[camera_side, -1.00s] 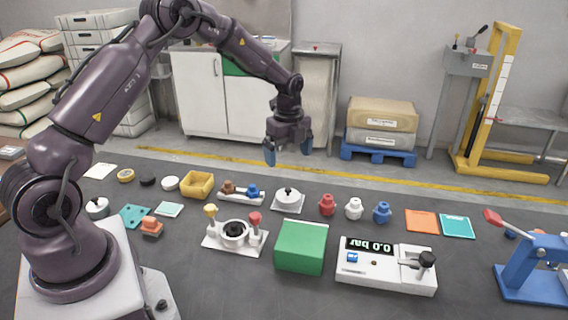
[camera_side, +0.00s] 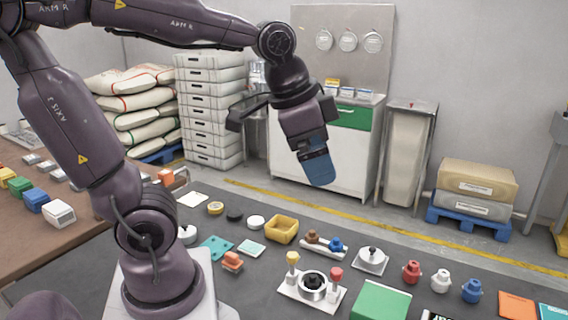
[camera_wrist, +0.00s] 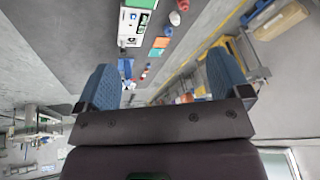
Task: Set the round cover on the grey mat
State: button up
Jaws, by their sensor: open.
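A round, light cover with a dark knob (camera_side: 371,254) rests on a pale grey square mat (camera_side: 359,268) behind the green box. A second round, pale piece with a dark knob (camera_side: 188,236) stands at the left, partly hidden by my arm. My gripper (camera_side: 318,170) is raised high above the table, tilted, well apart from both. Its blue fingers overlap in the side view; in the wrist view my gripper (camera_wrist: 162,85) is wide open with nothing between the fingers. I cannot make out the cover in the wrist view.
A grinder-like unit (camera_side: 313,286) with a yellow and a red knob stands before the cover. The green box (camera_side: 381,301) is to its right. A yellow tray (camera_side: 282,229) and small red (camera_side: 411,272), white (camera_side: 441,281) and blue (camera_side: 472,291) pieces are nearby. Air around my gripper is clear.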

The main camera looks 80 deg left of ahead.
jog(key=s+n, duration=0.1)
jog(key=s+d+n, duration=0.1)
jog(key=s, duration=0.1)
jog(key=s+f+n+t, duration=0.1)
jog(key=s, duration=0.1)
jog(key=shift+s+d, duration=0.2)
jog(key=shift+s, duration=0.05)
